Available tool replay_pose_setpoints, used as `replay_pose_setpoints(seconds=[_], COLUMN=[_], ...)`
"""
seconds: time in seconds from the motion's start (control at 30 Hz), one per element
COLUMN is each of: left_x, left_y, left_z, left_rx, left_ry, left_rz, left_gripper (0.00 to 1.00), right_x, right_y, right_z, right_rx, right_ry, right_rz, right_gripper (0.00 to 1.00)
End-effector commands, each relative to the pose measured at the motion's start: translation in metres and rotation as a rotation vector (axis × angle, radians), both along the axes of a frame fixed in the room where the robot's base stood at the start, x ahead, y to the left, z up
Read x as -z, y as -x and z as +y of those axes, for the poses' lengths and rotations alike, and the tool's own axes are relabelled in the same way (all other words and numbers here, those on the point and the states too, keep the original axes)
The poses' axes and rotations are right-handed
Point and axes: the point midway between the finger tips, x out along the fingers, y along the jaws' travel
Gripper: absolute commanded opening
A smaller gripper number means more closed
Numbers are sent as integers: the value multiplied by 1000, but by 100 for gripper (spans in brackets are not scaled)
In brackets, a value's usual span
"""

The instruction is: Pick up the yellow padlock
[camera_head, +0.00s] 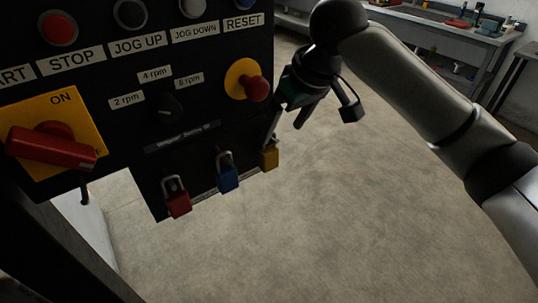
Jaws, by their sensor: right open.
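The yellow padlock (269,158) hangs at the lower right edge of a black control panel (206,139). Its shackle is partly hidden in the dark by the panel edge. My right gripper (318,121) is open and empty, up and to the right of the padlock, with its fingers spread. One finger reaches down close to the panel's right edge, above the padlock. I cannot tell if it touches anything. My left gripper is not in the view.
A blue padlock (228,179) and a red padlock (178,203) hang to the left of the yellow one. A red-and-yellow switch (52,145) and a red emergency button (257,88) stick out from the panel. Bare floor (340,230) lies below. A workbench (440,28) stands at the back.

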Motion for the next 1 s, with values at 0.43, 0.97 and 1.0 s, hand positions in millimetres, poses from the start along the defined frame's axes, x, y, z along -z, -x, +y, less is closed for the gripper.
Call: replay_pose_setpoints(seconds=[0.43, 0.97, 1.0], left_x=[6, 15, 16], left_y=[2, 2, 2], left_z=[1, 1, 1], left_rx=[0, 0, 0], left_ry=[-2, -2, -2], left_rz=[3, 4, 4], left_gripper=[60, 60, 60], right_x=[21, 82, 88], right_y=[-16, -37, -39], right_z=[2, 19, 21], right_rx=[18, 17, 17], right_ry=[28, 26, 26], right_rz=[5, 1, 1], right_gripper=[90, 90, 90])
